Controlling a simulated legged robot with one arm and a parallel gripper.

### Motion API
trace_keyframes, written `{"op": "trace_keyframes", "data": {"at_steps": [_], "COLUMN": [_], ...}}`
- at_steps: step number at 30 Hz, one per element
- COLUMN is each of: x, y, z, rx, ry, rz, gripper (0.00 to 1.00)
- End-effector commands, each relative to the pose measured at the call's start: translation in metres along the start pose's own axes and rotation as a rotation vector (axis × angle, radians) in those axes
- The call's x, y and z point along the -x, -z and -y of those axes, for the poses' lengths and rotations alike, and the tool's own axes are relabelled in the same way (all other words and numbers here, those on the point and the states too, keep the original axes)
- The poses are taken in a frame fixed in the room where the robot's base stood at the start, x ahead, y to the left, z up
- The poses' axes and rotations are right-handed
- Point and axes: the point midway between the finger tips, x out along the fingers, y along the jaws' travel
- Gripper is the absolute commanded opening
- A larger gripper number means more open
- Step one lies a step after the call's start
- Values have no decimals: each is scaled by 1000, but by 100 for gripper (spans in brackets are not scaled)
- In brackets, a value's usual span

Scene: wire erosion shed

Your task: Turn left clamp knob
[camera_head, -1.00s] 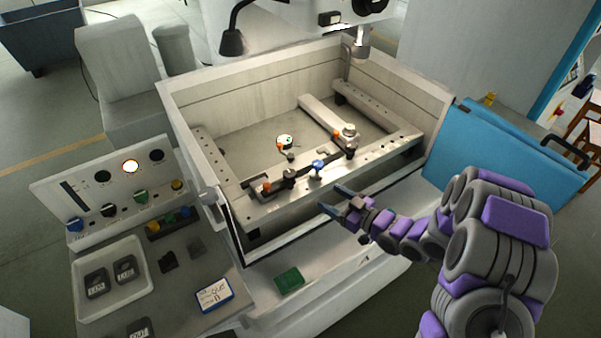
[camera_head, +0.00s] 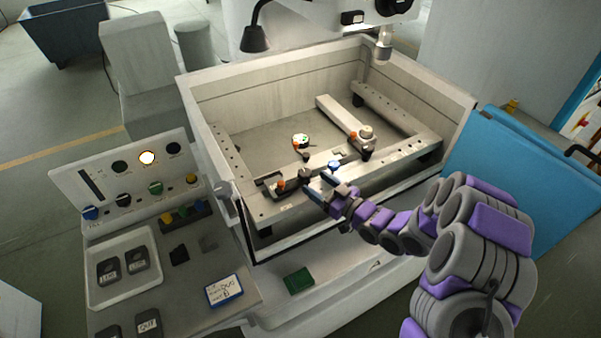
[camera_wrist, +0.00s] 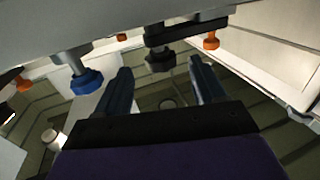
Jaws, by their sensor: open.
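The left clamp in the work tank has a black knob (camera_head: 304,175) on a dark strap, with an orange knob (camera_head: 281,185) to its left. A blue knob (camera_head: 334,166) stands to its right. My gripper (camera_head: 319,183) is open and empty, just in front of the black and blue knobs. In the wrist view, the black knob (camera_wrist: 160,60) appears between the open fingertips of my gripper (camera_wrist: 160,68), apparently ahead of them and untouched. The wrist view also has the blue knob (camera_wrist: 86,82) left of the fingers and an orange knob (camera_wrist: 211,41) to the right.
The tank wall (camera_head: 290,80) encloses the fixture, and its front rail (camera_head: 400,157) runs close by my gripper. A second clamp with a black knob (camera_head: 367,154) stands to the right. A control panel (camera_head: 128,180) and a white tray (camera_head: 150,280) are at left.

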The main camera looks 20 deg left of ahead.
Motion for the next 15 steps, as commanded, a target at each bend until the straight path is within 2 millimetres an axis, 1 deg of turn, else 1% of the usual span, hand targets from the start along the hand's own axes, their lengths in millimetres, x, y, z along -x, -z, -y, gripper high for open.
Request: {"op": "trace_keyframes", "data": {"at_steps": [1, 9, 15], "x": [-9, -47, -68], "y": [0, -1, -1], "z": [1, 1, 1], "rx": [2, 1, 0], "ry": [3, 2, 2], "rz": [-3, -1, -1], "gripper": [70, 70, 70]}}
